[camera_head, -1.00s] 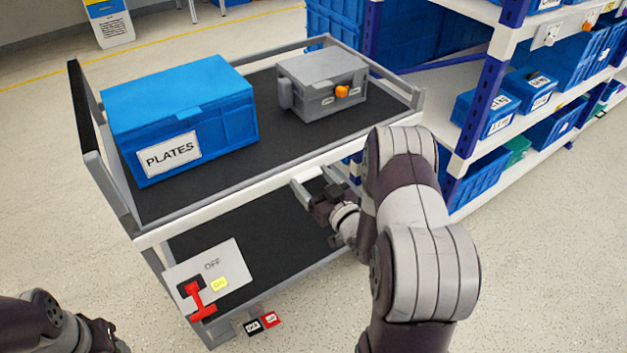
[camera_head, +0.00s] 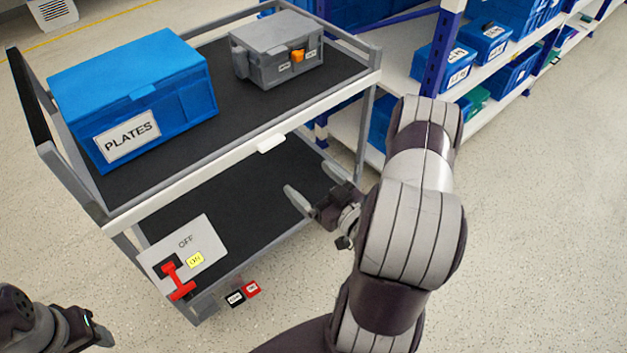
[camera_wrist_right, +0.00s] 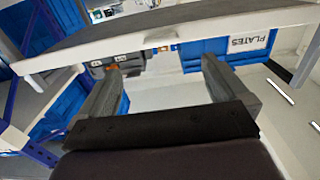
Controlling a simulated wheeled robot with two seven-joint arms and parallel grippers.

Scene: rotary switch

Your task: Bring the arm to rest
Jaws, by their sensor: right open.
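My right gripper (camera_head: 313,186) is open and empty in front of the cart (camera_head: 215,185), below the level of its top shelf edge. In the right wrist view its two fingers (camera_wrist_right: 160,82) stand wide apart with nothing between them. A grey box (camera_head: 275,50) with an orange knob (camera_head: 297,56) stands on the cart's top shelf, apart from the gripper. A panel (camera_head: 205,240) marked OFF and ON, with a red lever (camera_head: 175,281), is at the cart's lower left front.
A blue bin (camera_head: 135,95) labelled PLATES stands on the top shelf, left of the grey box. A white shelf rack (camera_head: 410,70) with blue posts and several blue bins is at the back right. The floor (camera_head: 545,220) at the right is clear.

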